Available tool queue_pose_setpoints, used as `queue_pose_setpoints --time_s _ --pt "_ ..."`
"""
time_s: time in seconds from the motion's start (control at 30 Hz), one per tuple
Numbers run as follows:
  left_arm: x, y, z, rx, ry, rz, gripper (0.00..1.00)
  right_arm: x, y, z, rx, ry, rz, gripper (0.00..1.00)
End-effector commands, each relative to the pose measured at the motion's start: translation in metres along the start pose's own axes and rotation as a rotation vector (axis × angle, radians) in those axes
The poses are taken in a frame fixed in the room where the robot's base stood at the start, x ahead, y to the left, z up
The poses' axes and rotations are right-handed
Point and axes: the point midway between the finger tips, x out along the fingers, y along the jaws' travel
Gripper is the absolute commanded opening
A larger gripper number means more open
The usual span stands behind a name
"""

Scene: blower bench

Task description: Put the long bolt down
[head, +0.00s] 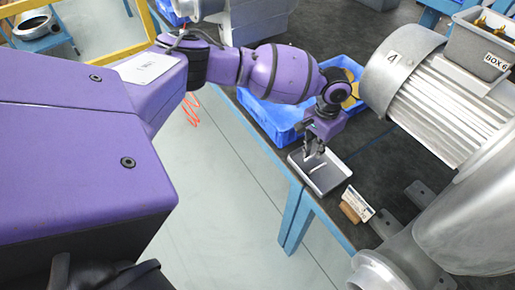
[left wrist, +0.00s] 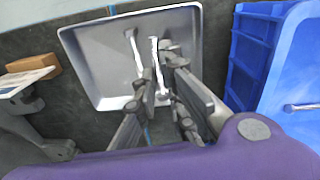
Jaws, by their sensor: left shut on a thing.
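My left gripper (head: 314,150) points down over a shallow light-grey tray (head: 338,181) on the dark bench. In the left wrist view the fingers (left wrist: 160,70) are shut on a slim silver bolt, the long bolt (left wrist: 155,50), over the tray (left wrist: 92,62). I cannot tell whether the held bolt touches the tray floor. A second silver bolt (left wrist: 132,45) shows just left of it, inside the tray; the near finger is close to its lower end. My right gripper is not in view.
A blue bin (head: 262,118) stands behind the tray; in the left wrist view a bolt (left wrist: 302,106) lies in it. A wooden block (head: 352,206) with a card is in front. A large grey motor (head: 440,105) fills the right. The bench edge is close to the tray.

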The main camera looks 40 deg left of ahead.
Motion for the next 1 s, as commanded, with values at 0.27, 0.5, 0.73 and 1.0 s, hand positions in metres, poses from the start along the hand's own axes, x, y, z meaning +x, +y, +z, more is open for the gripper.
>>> queue_pose_setpoints --time_s 0.27,0.5,0.73,1.0 --pt "0.031 -0.001 -0.003 -0.001 0.002 -0.001 0.00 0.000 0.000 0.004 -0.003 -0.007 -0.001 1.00" --pt "0.031 -0.001 -0.003 -0.001 0.002 0.000 0.00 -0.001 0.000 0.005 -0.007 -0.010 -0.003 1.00" --pt "0.037 -0.002 -0.002 -0.002 0.000 0.000 0.17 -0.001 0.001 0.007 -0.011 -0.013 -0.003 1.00" --pt "0.037 -0.002 -0.001 -0.002 -0.001 -0.001 0.17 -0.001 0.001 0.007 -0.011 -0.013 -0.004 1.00"
